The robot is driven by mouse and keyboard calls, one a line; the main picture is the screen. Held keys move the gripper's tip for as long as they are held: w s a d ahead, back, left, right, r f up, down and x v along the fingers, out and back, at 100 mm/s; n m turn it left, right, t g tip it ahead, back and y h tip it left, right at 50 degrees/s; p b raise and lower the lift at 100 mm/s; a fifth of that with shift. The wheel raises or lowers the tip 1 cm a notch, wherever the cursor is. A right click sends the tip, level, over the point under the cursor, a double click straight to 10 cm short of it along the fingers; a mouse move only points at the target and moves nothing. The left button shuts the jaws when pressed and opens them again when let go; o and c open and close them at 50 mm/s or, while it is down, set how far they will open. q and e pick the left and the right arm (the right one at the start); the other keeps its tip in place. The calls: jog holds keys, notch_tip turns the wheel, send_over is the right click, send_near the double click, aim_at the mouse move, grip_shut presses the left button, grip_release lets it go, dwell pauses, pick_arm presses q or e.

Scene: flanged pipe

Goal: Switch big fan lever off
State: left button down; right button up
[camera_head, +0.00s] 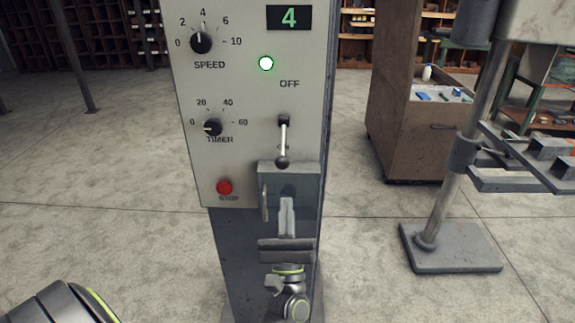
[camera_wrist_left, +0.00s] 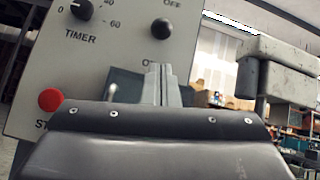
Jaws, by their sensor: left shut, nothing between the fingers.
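The lever (camera_head: 283,142) is a short metal rod with a dark ball on its end, on the front of the grey control panel (camera_head: 245,105). The ball (camera_wrist_left: 161,28) also shows in the left wrist view, above a mostly hidden label starting with "O". My left gripper (camera_head: 286,201) is shut and empty, below the ball and apart from it in the picture. Its closed fingertips (camera_wrist_left: 161,72) point up towards the panel in the wrist view. My right gripper is not in view.
A grey-blue box (camera_head: 273,168) with a small metal handle (camera_head: 265,203) sits below the lever, behind my fingers. A red stop button (camera_head: 224,187), timer knob (camera_head: 212,127) and speed knob (camera_head: 200,42) are on the left. A lamp (camera_head: 266,63) glows. A metal stand (camera_head: 450,250) is right.

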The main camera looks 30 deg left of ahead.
aim_at(286, 164)
pick_arm(q)
jog(key=shift+p+x, duration=3.15)
jog(key=shift+x, duration=1.9)
jog(key=shift+f, duration=0.15)
